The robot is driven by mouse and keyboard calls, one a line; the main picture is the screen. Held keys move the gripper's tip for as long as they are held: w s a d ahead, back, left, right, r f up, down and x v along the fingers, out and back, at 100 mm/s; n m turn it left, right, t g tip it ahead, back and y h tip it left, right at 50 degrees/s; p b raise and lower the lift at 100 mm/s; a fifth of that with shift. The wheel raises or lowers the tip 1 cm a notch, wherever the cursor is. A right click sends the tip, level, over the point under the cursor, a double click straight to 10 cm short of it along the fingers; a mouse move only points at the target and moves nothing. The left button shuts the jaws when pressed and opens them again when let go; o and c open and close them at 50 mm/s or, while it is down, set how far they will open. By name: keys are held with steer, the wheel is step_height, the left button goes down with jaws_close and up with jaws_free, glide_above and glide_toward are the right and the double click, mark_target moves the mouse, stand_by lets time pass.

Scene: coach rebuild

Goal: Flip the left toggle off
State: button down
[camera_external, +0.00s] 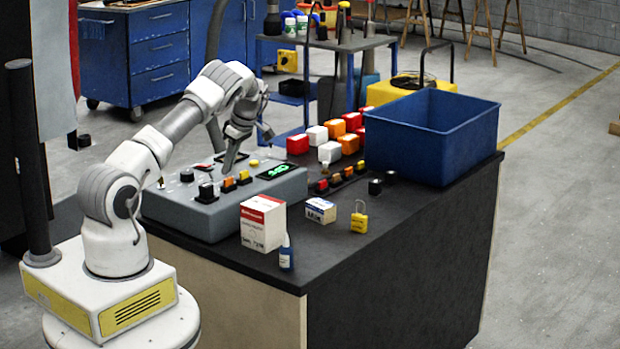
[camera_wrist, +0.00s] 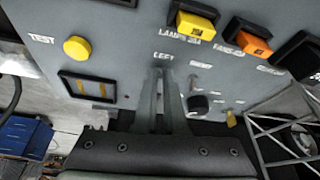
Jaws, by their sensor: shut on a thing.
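The grey control box (camera_external: 208,217) stands on the dark bench, and its panel (camera_wrist: 130,20) fills the upper part of the wrist view. My gripper (camera_wrist: 163,80) points at the "LEFT" label, its two narrow fingers close together. It is shut on the left toggle, which the fingers hide, so I cannot tell its lever position. In the outside view my gripper (camera_external: 229,168) reaches down to the panel from above.
Near the fingers are a yellow button (camera_wrist: 77,49), a yellow rocker (camera_wrist: 193,21), an orange rocker (camera_wrist: 249,40) and a black knob (camera_wrist: 199,106). A white-red carton (camera_external: 263,223), a yellow padlock (camera_external: 359,219) and a blue bin (camera_external: 432,132) stand on the bench.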

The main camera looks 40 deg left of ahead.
steer(key=shift+a+r+h+p, duration=0.3)
steer(key=shift+a+h+p, duration=0.15)
steer(key=shift+h, duration=0.55)
steer(key=shift+a+h+p, duration=0.3)
steer(key=shift+h+p, duration=0.75)
steer(key=shift+h, duration=0.25)
steer(key=shift+a+f+h+p, duration=0.15)
steer(key=shift+h+p, duration=0.15)
steer(key=shift+h, duration=0.2)
steer(key=c, duration=1)
jaws_free()
steer(key=shift+w+r, duration=0.1)
steer(key=shift+r, duration=0.3)
step_height(320, 180, up, 11)
steer(key=p, duration=0.8)
steer(key=shift+a+p, duration=0.3)
